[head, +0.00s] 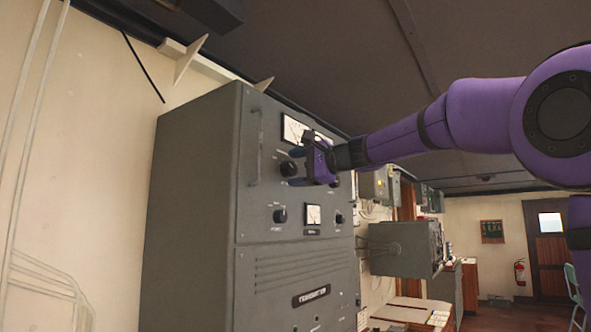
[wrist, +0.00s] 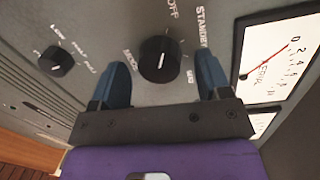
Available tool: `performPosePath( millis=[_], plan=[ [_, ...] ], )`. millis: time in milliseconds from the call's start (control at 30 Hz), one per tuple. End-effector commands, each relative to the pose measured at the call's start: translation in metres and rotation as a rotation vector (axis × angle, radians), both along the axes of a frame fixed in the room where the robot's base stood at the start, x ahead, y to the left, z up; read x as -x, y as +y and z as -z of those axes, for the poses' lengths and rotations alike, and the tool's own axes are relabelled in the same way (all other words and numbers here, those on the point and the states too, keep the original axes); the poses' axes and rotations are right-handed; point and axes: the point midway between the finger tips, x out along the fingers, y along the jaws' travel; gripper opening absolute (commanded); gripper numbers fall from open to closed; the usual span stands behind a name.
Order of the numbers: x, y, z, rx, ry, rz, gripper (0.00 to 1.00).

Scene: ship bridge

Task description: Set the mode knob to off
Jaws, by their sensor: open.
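The mode knob (wrist: 160,58) is round and black with a white pointer line. It sits on the grey transmitter panel, with MODE, OFF, STANDBY and a partly readable third position printed around it. In the wrist view OFF is above the knob and STANDBY is to its upper right. I cannot tell for sure which label the pointer meets. My gripper (wrist: 164,74) is open, with one blue finger on each side of the knob and visible gaps between. In the head view my gripper (head: 299,168) is at the upper panel, by the mode knob (head: 288,169).
A second black knob (wrist: 57,62), marked LOW, HALF and FULL, sits left in the wrist view. The AERIAL meter (wrist: 281,58) is close to the right finger. A vertical handle (head: 255,148) stands out left of the knobs. A grey box (head: 405,246) projects beyond the cabinet.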

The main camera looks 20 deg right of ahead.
Motion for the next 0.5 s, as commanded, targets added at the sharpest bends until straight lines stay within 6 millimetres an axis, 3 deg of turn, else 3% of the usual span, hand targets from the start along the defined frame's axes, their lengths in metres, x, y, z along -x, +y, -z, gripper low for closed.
performPosePath(
  millis=[500],
  plan=[
    [0.065, -0.056, -0.006, 0.0, 0.0, 0.001, 0.7]
  ],
)
